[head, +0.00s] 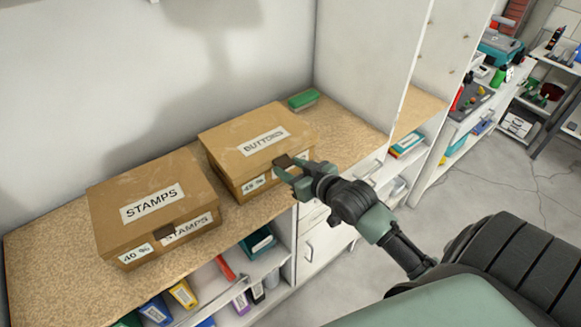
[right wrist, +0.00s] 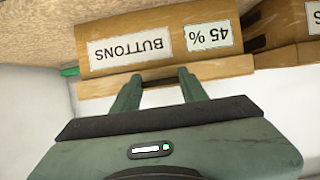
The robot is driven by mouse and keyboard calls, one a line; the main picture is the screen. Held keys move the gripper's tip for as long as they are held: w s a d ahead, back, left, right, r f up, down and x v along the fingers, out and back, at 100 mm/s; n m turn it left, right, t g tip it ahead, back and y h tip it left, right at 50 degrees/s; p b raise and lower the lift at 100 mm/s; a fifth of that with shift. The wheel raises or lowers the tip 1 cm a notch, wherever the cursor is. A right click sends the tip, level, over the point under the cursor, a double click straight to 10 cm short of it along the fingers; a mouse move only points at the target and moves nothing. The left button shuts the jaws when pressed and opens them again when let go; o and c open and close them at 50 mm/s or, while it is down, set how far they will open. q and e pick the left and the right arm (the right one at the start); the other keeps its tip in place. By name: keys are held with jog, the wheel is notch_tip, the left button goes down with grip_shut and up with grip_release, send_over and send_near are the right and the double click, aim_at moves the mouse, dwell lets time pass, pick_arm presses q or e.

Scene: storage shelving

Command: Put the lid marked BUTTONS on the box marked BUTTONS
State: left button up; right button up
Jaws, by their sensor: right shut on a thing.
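The brown cardboard lid marked BUTTONS (head: 262,141) lies over the top of the box marked BUTTONS (head: 234,187) on the cork-coloured shelf top. My right gripper (head: 287,165) is shut on the lid at its front edge. In the right wrist view, upside down, the gripper (right wrist: 162,76) meets the lid's edge (right wrist: 110,87) at a dark spot, and the box front (right wrist: 180,42) shows BUTTONS and 45 % labels. Lid and box look lined up; I cannot tell whether the lid is fully seated. The gripper hides part of the box's front label. My left gripper is not in view.
A lidded box marked STAMPS (head: 151,200) stands close on the left. A green-topped block (head: 303,100) lies behind on the right, near a white upright panel (head: 370,70). Lower shelves hold books and bottles. Bare shelf top shows at the right.

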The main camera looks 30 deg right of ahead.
jog(key=o, duration=1.5)
jog(key=shift+s, duration=0.1)
jog(key=b+v, duration=0.1)
jog(key=v, duration=0.6)
jog(key=shift+s+r+b, duration=0.2)
jog(key=shift+s+b, duration=0.05)
jog(key=shift+b, duration=0.15)
